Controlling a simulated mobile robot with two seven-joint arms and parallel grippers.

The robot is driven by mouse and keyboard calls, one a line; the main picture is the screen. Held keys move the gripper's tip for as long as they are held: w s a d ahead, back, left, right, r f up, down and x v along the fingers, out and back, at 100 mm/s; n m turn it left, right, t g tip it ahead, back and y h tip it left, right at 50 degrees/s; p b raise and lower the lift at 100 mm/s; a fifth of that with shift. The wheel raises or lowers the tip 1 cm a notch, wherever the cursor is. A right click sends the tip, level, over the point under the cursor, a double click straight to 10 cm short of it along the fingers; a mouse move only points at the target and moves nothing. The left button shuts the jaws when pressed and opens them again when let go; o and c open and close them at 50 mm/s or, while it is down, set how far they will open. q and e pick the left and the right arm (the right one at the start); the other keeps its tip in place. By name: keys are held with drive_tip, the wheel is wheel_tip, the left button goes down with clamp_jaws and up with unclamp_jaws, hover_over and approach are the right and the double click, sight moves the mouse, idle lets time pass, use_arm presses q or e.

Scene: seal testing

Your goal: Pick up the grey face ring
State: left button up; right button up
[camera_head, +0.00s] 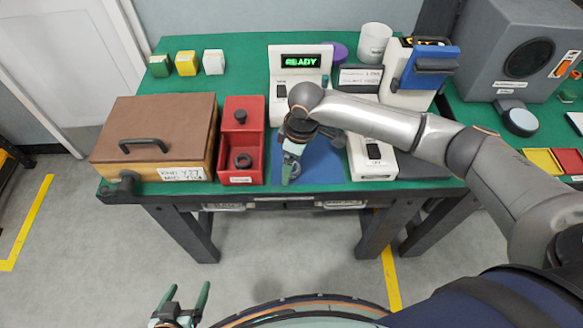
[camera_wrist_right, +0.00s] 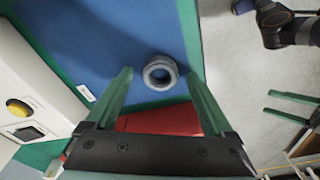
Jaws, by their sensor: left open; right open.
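The grey face ring (camera_wrist_right: 160,73) lies on the blue mat (camera_wrist_right: 100,35) near its edge in the right wrist view. My right gripper (camera_wrist_right: 158,76) is open, with a green finger on each side of the ring; no contact shows. In the head view the right gripper (camera_head: 291,170) points down over the blue mat (camera_head: 322,160), and I cannot make out the ring there. My left gripper (camera_head: 187,302) is open and empty, low in front of the table; its fingers also show in the right wrist view (camera_wrist_right: 293,105).
A red two-part holder (camera_head: 243,142) with dark round parts stands left of the mat, beside a brown-lidded box (camera_head: 158,122). A tester with a READY display (camera_head: 300,62) stands behind. A white switch box (camera_head: 372,160) stands close on the right.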

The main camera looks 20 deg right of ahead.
drive_tip(key=shift+c, duration=0.2)
clamp_jaws()
idle(0.6)
